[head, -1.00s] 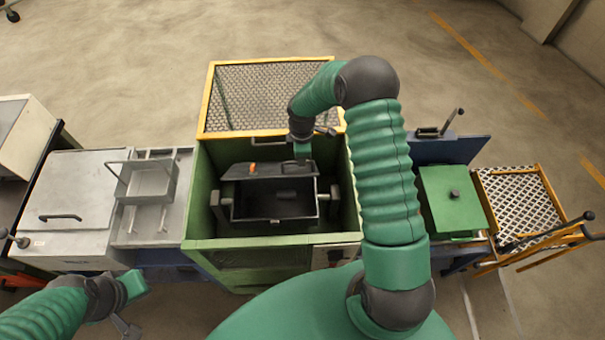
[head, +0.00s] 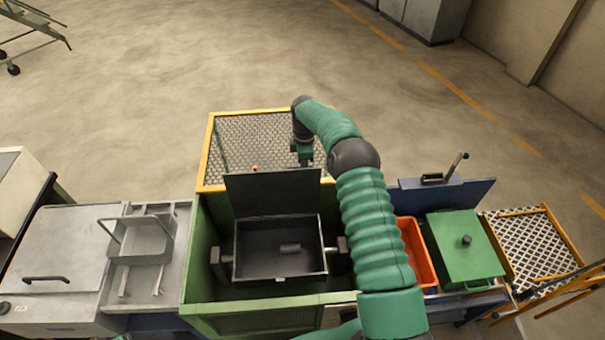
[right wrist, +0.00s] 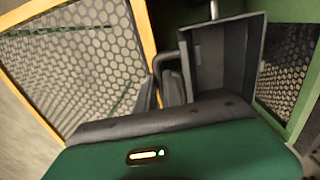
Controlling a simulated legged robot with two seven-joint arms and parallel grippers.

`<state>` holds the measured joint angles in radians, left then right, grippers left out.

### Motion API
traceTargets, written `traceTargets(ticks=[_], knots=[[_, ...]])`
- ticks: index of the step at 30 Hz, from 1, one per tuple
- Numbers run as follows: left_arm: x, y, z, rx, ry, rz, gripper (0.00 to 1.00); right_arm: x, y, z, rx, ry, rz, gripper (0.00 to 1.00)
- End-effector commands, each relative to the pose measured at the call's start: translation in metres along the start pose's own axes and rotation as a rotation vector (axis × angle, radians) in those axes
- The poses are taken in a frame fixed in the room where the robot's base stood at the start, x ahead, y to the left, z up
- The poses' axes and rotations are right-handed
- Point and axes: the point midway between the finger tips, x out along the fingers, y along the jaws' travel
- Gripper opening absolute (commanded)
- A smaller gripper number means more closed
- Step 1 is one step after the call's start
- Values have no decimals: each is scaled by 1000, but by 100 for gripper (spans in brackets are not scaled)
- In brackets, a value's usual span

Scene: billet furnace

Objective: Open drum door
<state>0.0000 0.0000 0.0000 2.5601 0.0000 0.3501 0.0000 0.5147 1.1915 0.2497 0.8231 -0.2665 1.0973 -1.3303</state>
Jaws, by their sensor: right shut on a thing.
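The drum (head: 240,262) is a dark open box between two side mounts inside the green housing (head: 200,250). Its dark flat door (head: 270,195) stands raised, about upright, at the drum's back edge. A small grey cylinder (head: 290,247) lies inside the drum. My right gripper (head: 304,163) is at the door's upper right edge, shut on the door; the fingertips are small and partly hidden. In the right wrist view my green wrist housing covers the foreground, with a dark panel (right wrist: 228,55) behind it. My left gripper is out of view.
A yellow-framed mesh guard (head: 235,140) stands behind the housing. A grey table with a metal basket (head: 140,240) is at left. An orange bin (head: 416,255) and a green lidded box (head: 462,250) are at right.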

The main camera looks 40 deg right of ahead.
Motion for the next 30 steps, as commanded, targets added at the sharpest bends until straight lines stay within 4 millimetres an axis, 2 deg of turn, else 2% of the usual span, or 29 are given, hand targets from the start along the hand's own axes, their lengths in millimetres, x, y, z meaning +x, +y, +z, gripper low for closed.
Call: traceTargets(ticks=[1,18,19,23,30], knots=[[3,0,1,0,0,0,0,6,1,-1,-1,1,-6,0],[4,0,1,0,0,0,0,5,6,1,-2,0,-6,0],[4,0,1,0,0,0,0,5,6,1,-2,0,-6,15],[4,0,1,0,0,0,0,4,6,1,-1,0,-4,32],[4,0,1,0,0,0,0,2,6,2,-1,-1,-2,33]])
